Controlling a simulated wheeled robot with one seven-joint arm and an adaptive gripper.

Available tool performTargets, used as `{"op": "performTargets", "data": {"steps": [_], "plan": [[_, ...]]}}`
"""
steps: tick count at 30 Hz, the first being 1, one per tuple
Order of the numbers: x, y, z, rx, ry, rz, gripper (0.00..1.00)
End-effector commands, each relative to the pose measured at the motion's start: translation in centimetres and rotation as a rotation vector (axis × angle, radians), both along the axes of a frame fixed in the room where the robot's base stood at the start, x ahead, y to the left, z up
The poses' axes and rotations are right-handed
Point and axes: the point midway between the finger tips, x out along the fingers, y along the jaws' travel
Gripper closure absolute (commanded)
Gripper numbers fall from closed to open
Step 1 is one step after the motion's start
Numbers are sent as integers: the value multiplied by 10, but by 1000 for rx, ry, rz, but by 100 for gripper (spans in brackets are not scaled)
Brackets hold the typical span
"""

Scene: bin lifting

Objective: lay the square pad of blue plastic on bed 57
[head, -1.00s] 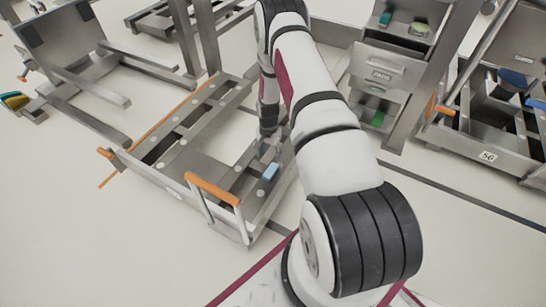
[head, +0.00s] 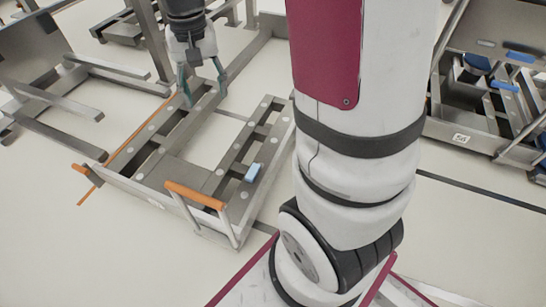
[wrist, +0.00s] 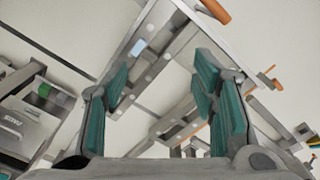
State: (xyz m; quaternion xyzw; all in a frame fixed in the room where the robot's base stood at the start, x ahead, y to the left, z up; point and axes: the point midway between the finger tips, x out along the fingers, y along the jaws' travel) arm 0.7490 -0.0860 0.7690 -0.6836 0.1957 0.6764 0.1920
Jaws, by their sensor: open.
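A small light-blue pad (head: 253,172) lies on the right rail of a low metal frame bed (head: 222,172), near the orange-handled end. The pad also shows in the wrist view (wrist: 138,47), on the frame's rail. No number is readable on this bed. My gripper (head: 205,91) is open and empty, raised above the far part of the frame and clear of the pad. Its teal-padded fingers (wrist: 162,85) stand apart in the wrist view with nothing between them.
Another bed, labelled 56 (head: 461,138), stands at right with blue pieces (head: 505,86) on it. An orange handle (head: 195,195) rises at the frame's near end. A drawer unit marked PADS (wrist: 18,128) shows in the wrist view. Front-left floor is clear.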

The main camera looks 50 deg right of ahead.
Motion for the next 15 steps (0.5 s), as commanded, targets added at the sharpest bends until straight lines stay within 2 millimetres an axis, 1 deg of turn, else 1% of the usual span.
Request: {"op": "performTargets", "data": {"steps": [1, 3, 5, 6, 8, 10, 11, 12, 14, 15], "plan": [[-17, 11, 18, -2, -9, 37, 47], [-41, 23, 36, -2, -11, 88, 47], [-64, 34, 49, -2, -10, 133, 47], [-79, 40, 57, -2, -11, 161, 47], [-102, 49, 67, -2, -11, 206, 47], [-130, 58, 76, -2, -12, 257, 47], [-142, 62, 79, -1, -13, 280, 47], [-158, 66, 83, -1, -14, 309, 47], [-182, 72, 86, 0, -14, 354, 47], [-197, 76, 87, 0, -14, 381, 47]]}}
